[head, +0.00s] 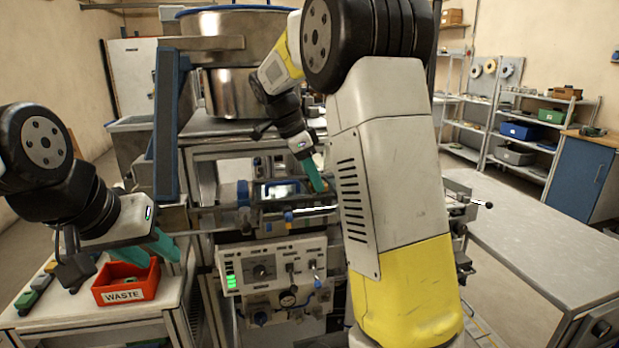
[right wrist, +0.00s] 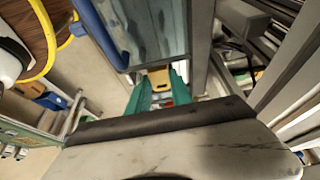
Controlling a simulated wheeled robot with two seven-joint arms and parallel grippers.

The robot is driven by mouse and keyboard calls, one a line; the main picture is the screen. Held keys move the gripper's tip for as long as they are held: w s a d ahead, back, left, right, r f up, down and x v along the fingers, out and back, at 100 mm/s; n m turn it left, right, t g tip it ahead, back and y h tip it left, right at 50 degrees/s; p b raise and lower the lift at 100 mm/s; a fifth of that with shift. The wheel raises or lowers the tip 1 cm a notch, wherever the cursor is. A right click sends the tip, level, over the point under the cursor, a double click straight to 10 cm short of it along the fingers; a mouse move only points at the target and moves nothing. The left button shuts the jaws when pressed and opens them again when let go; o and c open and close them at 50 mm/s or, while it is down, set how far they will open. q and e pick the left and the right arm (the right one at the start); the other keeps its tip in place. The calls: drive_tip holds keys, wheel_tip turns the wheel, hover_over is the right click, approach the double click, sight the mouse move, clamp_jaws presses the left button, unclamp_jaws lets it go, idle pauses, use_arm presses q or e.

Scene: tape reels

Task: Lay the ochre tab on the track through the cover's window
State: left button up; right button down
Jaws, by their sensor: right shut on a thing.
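My right gripper (head: 316,176) reaches down, green fingers at the front of the machine, beside the dark cover. The cover's window (head: 279,190) shows as a bright pane just left of the fingers. In the right wrist view the ochre tab (right wrist: 158,77) shows between the green fingers of this gripper (right wrist: 160,82), which is shut on it. In the head view the tab is too small to make out. The track (head: 300,211) seems to be the pale strip below the cover, partly hidden by my right arm. My left gripper (head: 160,247) hangs above the waste bin; its finger gap is unclear.
The red waste bin (head: 126,284) stands on a side table at the left, near several small coloured blocks (head: 35,290). A control panel (head: 275,267) sits below the track. A blue upright frame (head: 167,125) rises left of the machine. A grey bench (head: 540,235) at the right is clear.

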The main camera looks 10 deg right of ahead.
drive_tip(key=shift+f, duration=0.6)
drive_tip(key=c, duration=1.1)
unclamp_jaws()
drive_tip(key=shift+c, duration=0.2)
